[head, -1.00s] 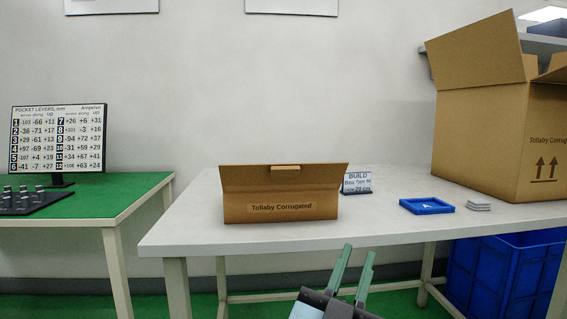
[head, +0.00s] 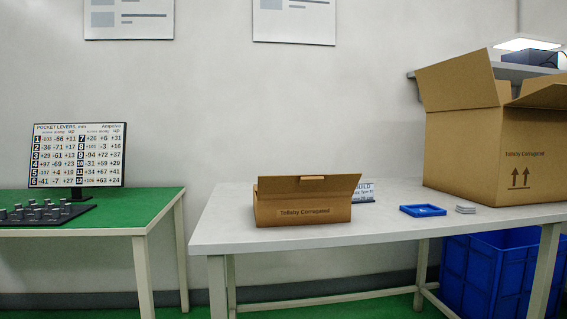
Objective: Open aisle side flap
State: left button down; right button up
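A small brown cardboard box (head: 300,212), labelled "Tollaby Corrugated" on its front, stands near the front edge of the white table. A broad flap (head: 330,186) shows along its top, leaning and wider than the front wall. A small pale tab (head: 304,178) sits at the flap's upper edge. I cannot tell for sure along which edge the flap is hinged. The inside of the box is hidden. Neither of my grippers shows in the head view, and nothing touches the box.
A large open carton (head: 485,150) stands on the table (head: 400,228) at right. A blue tray (head: 423,210) and a small grey stack (head: 466,209) lie before it. A sign (head: 366,192) stands partly behind the small box. A blue crate (head: 490,275) is below. A green table (head: 150,205) stands left.

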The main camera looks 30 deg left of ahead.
aim_at(274, 187)
jog(key=u, duration=1.55)
jog(key=i, duration=0.8)
jog(key=z, duration=1.3)
